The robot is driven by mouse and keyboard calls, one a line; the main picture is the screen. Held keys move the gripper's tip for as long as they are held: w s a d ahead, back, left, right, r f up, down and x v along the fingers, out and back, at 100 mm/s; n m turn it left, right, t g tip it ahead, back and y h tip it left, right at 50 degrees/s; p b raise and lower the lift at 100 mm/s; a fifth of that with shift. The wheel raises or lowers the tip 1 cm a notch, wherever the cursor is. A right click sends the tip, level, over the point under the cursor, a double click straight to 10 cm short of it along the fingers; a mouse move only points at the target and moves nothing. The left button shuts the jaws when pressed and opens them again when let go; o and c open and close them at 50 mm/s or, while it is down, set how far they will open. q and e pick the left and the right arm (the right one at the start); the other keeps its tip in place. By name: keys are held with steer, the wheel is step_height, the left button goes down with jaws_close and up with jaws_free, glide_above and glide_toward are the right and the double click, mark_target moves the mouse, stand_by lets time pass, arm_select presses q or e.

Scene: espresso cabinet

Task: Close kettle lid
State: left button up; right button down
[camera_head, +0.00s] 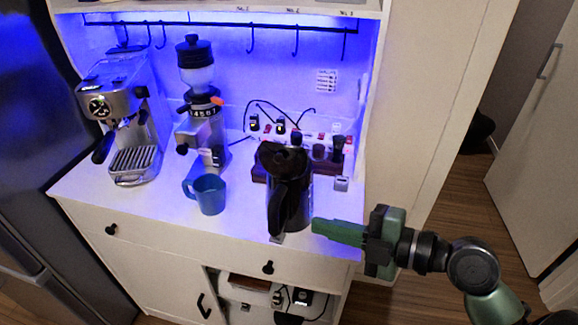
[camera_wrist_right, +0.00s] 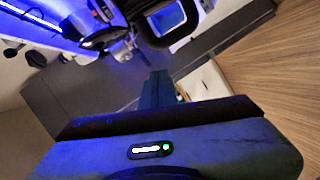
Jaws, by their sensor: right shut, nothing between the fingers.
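The black kettle (camera_head: 290,200) stands on the white counter near its front edge, with its handle toward the front left. Its dark lid (camera_head: 283,157) is at the top and looks tilted, but black on black hides how far open it is. My right gripper (camera_head: 316,226) is green, shut and empty. Its fingertips point left, just right of the kettle's lower body, with a small gap in the picture. The shut fingers also show in the right wrist view (camera_wrist_right: 158,82). My left gripper is not in view.
A blue mug (camera_head: 210,196) stands left of the kettle. A coffee grinder (camera_head: 203,125) and an espresso machine (camera_head: 122,110) stand farther left. A wooden rack (camera_head: 322,165) with small items is behind the kettle. Hooks (camera_head: 295,42) hang above. Open floor lies right of the cabinet.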

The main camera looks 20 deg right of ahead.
mark_target(281, 161)
step_height(281, 161, up, 7)
steer(key=d+n+t+y, duration=0.1)
steer(key=n+t+y, duration=0.1)
steer(key=n, duration=0.1)
steer(key=w+a+f+p, duration=0.1)
steer(key=w+a+p, duration=0.3)
steer(key=w+p, duration=0.5)
steer(key=shift+w, duration=1)
